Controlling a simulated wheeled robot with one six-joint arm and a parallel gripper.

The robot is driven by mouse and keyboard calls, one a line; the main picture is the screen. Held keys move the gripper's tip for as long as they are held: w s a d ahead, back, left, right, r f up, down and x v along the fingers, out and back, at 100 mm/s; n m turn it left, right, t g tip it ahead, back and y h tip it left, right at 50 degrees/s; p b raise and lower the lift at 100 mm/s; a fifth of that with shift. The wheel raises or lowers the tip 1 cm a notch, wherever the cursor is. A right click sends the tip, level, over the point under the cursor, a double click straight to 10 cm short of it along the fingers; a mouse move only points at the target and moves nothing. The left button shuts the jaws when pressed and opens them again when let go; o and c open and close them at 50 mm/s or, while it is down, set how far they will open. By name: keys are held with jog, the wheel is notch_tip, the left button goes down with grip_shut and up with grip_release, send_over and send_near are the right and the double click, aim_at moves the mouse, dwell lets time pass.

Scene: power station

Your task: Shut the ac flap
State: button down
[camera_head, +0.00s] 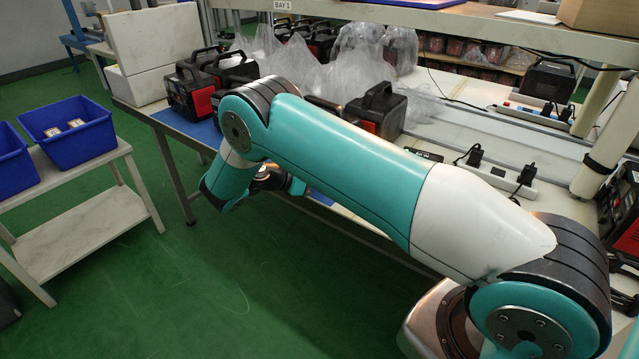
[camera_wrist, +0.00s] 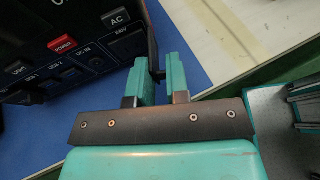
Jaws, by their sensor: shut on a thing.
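The power station (camera_wrist: 75,40) fills the upper left of the wrist view, its dark front panel tilted in the picture. The panel carries a red POWER label, several ports and an AC label near its right edge. The AC flap (camera_wrist: 157,74) shows as a thin dark piece beside that edge, standing out from the panel. My gripper (camera_wrist: 159,67) is shut on it, one teal finger on each side. Most of the flap is hidden between the fingers. In the head view my arm hides the gripper and the flap.
The power station stands on a blue mat (camera_wrist: 100,98) on the bench. Other power stations (camera_head: 190,92) and clear plastic bags (camera_head: 355,60) crowd the bench behind my arm. A side table (camera_head: 85,215) with blue bins (camera_head: 70,130) stands left. Green floor (camera_head: 215,285) lies open in front.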

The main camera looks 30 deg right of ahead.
jog(key=shift+w+m+g, duration=0.15)
jog(key=shift+m+g, duration=0.25)
jog(key=shift+g, duration=0.2)
jog(key=c, duration=1.2)
grip_release()
jog(key=shift+o, duration=0.2)
jog(key=shift+r, duration=0.1)
